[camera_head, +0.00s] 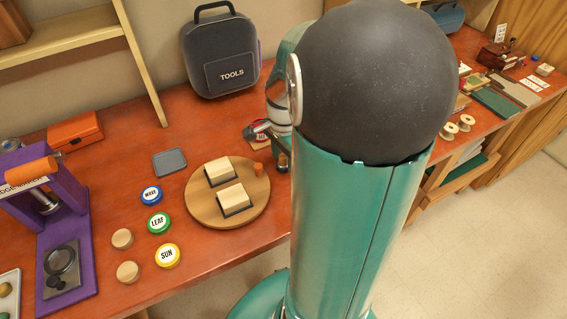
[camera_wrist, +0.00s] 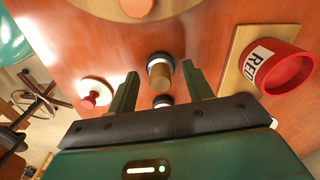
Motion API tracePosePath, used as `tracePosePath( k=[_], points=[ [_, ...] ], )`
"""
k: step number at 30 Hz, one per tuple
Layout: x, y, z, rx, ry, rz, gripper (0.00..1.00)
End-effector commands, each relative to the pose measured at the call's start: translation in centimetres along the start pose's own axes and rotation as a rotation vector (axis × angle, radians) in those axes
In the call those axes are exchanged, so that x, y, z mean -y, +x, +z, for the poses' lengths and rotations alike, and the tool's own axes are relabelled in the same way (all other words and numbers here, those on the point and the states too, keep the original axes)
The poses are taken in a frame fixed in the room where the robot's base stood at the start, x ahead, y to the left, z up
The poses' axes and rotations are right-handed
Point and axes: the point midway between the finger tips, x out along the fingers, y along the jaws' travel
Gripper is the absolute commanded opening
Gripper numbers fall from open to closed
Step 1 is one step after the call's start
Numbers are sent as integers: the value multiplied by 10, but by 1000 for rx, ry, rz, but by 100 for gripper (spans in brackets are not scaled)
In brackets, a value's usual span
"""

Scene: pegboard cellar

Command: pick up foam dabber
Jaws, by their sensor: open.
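In the wrist view, a small upright piece with a tan handle and a dark, pale-rimmed end, apparently the foam dabber (camera_wrist: 160,75), stands on the orange-red bench. My gripper (camera_wrist: 160,80) is open, with its two green fingers either side of the dabber in that view. I see no finger touching it, and the height gap is hard to judge.
A red tub (camera_wrist: 290,72) on a tan board stands right of my gripper. A white disc with a red knob (camera_wrist: 92,95) is to its left. A tool case (camera_head: 222,55) stands behind.

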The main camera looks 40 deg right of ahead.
Motion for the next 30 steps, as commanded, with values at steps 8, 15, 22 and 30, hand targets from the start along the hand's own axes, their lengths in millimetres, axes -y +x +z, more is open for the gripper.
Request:
tracePosePath(
  k=[8, 15, 22, 30],
  points=[
    [0, -1, 0, 0, 0, 0, 19],
    [0, 0, 0, 0, 0, 0, 2],
    [0, 0, 0, 1, 0, 0, 2],
    [3, -14, -2, -1, -1, -2, 0]
  ],
)
